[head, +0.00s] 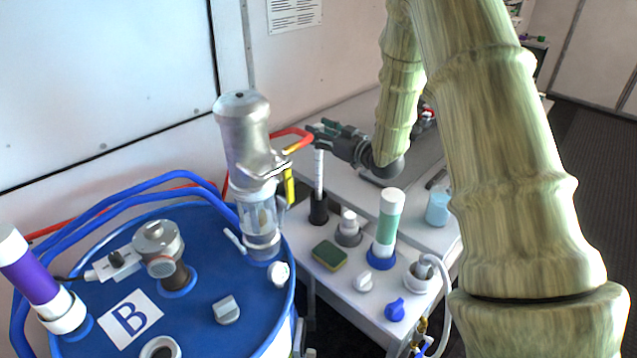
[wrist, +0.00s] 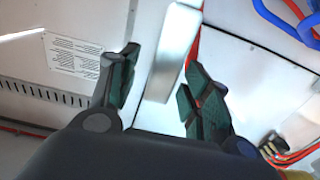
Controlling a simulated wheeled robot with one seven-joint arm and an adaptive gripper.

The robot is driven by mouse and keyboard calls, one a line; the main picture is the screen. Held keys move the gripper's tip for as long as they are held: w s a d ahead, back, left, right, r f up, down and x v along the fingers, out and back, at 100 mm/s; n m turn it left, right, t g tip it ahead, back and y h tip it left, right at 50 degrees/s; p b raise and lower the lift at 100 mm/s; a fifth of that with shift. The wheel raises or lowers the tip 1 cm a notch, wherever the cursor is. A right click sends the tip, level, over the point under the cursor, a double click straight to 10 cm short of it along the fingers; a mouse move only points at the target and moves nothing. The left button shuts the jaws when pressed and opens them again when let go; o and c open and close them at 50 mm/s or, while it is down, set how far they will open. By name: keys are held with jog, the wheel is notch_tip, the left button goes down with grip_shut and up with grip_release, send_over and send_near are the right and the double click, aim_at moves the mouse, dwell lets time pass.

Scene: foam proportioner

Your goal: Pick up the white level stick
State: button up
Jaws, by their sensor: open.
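The white level stick (head: 319,172) stands upright in a dark round holder (head: 318,210) on the white table in the head view. Small dark marks run along it. My gripper (head: 314,134) is at the height of the stick's top, pointing left, and its fingers partly hide that top. In the wrist view my gripper (wrist: 158,95) is open, with dark green pads on both fingers. A pale bar (wrist: 173,52) shows between the fingers; I cannot tell for sure that it is the stick. No contact is visible.
A silver metal proportioner (head: 243,140) stands close left of my gripper, on the blue drum (head: 205,325). A red hose (head: 291,132) runs near the fingers. A green-and-white bottle (head: 389,222), sponge (head: 329,255), white bottle (head: 348,228) and blue cup (head: 438,208) stand on the table.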

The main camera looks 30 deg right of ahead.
jog(key=shift+w+a, duration=0.15)
jog(key=shift+w, duration=0.25)
grip_shut()
notch_tip(320, 180, up, 18)
jog(key=b, duration=0.4)
dwell(0.5)
jog(key=shift+r, duration=0.15)
